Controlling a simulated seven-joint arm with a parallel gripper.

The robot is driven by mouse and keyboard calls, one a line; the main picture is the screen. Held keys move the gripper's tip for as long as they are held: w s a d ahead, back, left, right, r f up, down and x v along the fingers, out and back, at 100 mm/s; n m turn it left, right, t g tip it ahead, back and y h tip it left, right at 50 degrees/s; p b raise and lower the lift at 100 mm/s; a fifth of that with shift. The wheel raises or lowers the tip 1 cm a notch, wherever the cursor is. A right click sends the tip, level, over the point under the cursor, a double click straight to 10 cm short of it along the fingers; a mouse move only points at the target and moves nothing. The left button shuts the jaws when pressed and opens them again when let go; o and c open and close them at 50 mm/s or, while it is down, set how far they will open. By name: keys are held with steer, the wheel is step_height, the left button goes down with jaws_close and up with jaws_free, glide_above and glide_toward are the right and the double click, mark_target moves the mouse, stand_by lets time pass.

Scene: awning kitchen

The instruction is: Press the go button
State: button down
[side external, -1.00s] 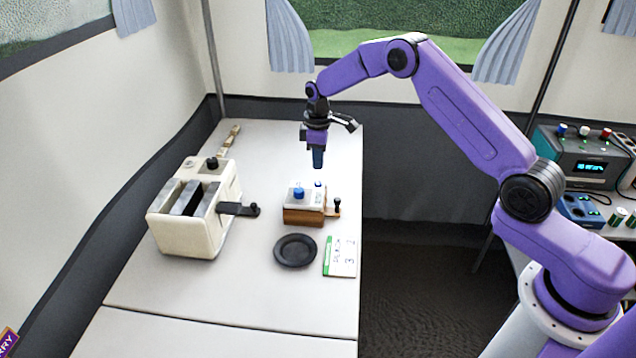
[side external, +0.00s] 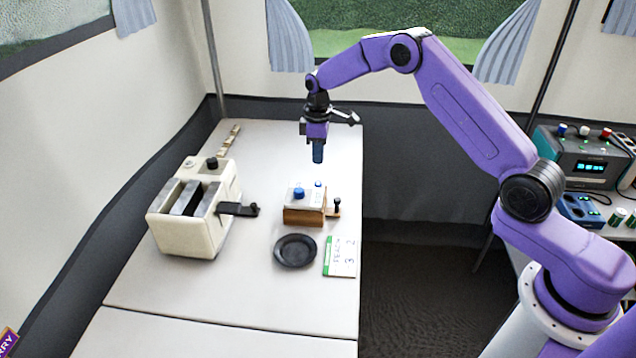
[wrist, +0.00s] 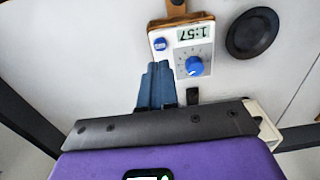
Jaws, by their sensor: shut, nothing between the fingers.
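A small timer box with a pale top and a wooden base (side external: 303,214) stands on the table. Its top carries a large blue knob (side external: 299,193) and a smaller blue button (side external: 318,184). In the wrist view the small blue button (wrist: 160,44) sits beside an upside-down display (wrist: 194,33) that seems to read 1:57, with the blue knob (wrist: 194,66) nearby. My gripper (side external: 318,160) is shut and empty, pointing down above the box and apart from it. In the wrist view its blue fingertips (wrist: 157,68) appear close to the button's side of the box.
A cream toaster-like machine (side external: 187,226) with a black lever stands to the left. A black round dish (side external: 295,250) and a card with writing (side external: 340,258) lie in front of the box. Small beige pieces (side external: 229,139) lie at the back left. The table's right edge is close to the box.

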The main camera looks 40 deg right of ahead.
steer(key=shift+r, duration=2.25)
stand_by(0.5)
steer(key=s+a+r+n, duration=0.1)
steer(key=s+a+r, duration=0.4)
steer(key=s, duration=0.5)
steer(key=s+a+r+n, duration=0.1)
steer(key=s+a+r, duration=0.4)
steer(key=s, duration=0.5)
steer(key=s+d, duration=0.3)
steer(key=s, duration=1)
steer(key=s+d+n, duration=0.1)
steer(key=s+d, duration=0.3)
steer(key=s, duration=0.9)
steer(key=shift+f+n, duration=0.3)
steer(key=shift+f, duration=0.05)
